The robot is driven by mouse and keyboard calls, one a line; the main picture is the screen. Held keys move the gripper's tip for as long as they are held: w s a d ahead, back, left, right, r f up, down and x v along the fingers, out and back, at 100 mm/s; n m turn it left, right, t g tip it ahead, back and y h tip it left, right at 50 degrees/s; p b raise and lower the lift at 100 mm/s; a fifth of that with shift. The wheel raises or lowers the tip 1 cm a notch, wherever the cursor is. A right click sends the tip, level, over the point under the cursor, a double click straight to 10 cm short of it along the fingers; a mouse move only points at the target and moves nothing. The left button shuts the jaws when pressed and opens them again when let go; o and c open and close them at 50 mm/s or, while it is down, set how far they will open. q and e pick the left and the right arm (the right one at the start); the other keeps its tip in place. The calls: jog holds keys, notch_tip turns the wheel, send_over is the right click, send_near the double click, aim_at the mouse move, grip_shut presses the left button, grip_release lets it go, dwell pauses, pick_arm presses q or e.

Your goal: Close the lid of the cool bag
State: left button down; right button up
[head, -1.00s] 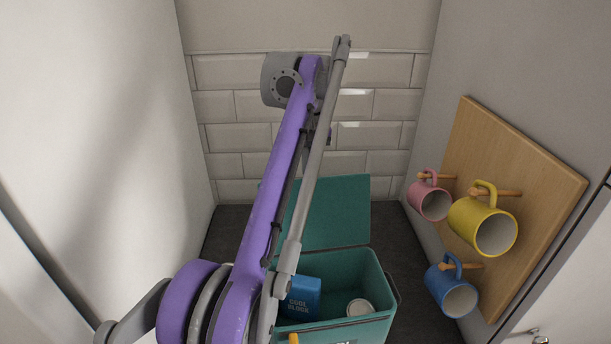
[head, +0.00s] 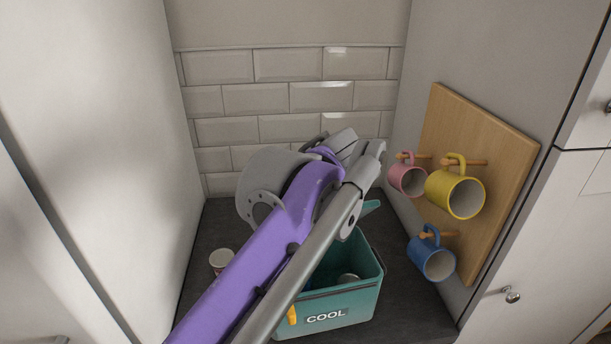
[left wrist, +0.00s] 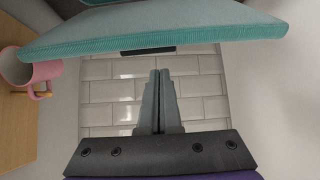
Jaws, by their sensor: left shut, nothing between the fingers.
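The teal cool bag (head: 352,309) stands on the dark worktop in the head view, its front marked COOL and its top open. A can (head: 348,278) shows inside. Only a small corner of the lid (head: 372,206) shows past my left arm, which crosses in front of the bag. In the left wrist view the lid (left wrist: 150,30) is a tilted teal panel across the top, with a dark strip at its edge. My left gripper (left wrist: 158,74) is shut and empty, its fingertips close to that edge; I cannot tell whether they touch. My right gripper is not in view.
A pink mug (head: 408,180), a yellow mug (head: 458,193) and a blue mug (head: 432,260) hang on a wooden board (head: 484,170) on the right wall. A small cup (head: 221,260) stands left of the bag. Walls close in at the left, back and right.

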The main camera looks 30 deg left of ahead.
pick_arm(q)
jog(key=s+d+f+t+y, duration=0.4)
jog(key=s+d+f, duration=0.1)
jog(key=d, duration=0.1)
jog(key=t+y+b, duration=0.3)
jog(key=y+b, duration=0.1)
jog(key=b, duration=0.1)
send_over(324, 291)
jog(key=f, duration=0.6)
jog(key=shift+w+a, duration=0.25)
jog(key=shift+a, duration=0.05)
jog(key=shift+s+f+b, duration=0.1)
jog(key=shift+f+b, duration=0.2)
jog(key=shift+s+d+f+b, duration=0.15)
jog(key=shift+f+b, duration=0.15)
jog(key=shift+f, duration=0.15)
jog(key=shift+d+f+b, duration=0.1)
jog(key=shift+f+b, duration=0.2)
jog(key=shift+f, duration=0.15)
